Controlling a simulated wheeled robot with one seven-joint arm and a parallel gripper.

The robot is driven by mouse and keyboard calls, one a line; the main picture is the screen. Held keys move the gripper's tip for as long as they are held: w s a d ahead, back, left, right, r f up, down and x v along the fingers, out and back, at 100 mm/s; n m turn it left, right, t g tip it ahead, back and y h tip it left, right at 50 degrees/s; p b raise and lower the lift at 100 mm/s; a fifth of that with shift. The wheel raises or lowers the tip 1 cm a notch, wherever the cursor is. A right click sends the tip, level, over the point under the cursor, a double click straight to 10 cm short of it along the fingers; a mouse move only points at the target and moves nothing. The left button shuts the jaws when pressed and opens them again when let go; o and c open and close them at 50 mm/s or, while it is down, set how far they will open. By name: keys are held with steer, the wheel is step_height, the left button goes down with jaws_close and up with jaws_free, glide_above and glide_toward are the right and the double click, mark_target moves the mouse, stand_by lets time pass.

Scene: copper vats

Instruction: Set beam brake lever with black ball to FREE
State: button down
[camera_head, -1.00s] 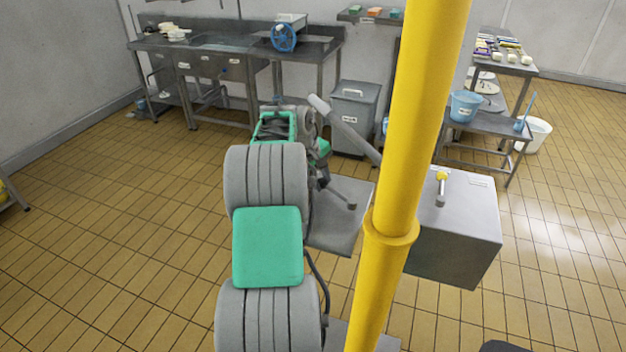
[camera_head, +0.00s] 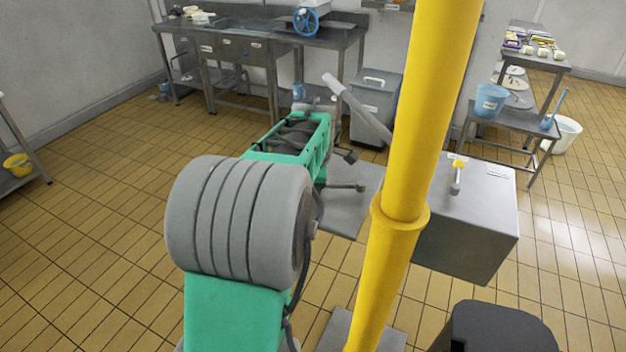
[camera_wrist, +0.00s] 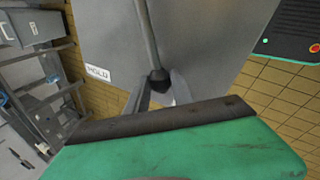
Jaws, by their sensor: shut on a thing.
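The brake lever shows in the wrist view as a thin grey rod (camera_wrist: 147,35) ending in a black ball (camera_wrist: 158,76). My gripper (camera_wrist: 160,93) has its two grey fingers on either side of the ball and is shut on it. A white HOLD label (camera_wrist: 97,73) sits on the grey panel (camera_wrist: 195,40) left of the ball. No FREE label is readable. In the head view my arm reaches forward left of the yellow post, and I cannot make out the finger contact there.
A thick yellow post (camera_head: 408,130) stands close right of my arm. A black panel with coloured buttons (camera_wrist: 290,35) shows in the wrist view. Tiled floor is open at left.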

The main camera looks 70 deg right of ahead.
steer(key=shift+s+a+n+t+b, duration=0.2)
steer(key=shift+s+a+n+b, duration=0.1)
steer(key=shift+a+n, duration=0.3)
steer(key=shift+s+a+n+t+b, duration=0.2)
steer(key=shift+a+n+b, duration=0.1)
steer(key=shift+a+n, duration=0.3)
steer(key=c, duration=1.1)
jaws_free()
steer(key=v, duration=0.8)
steer(key=shift+b, duration=0.35)
steer(key=shift+d, duration=0.1)
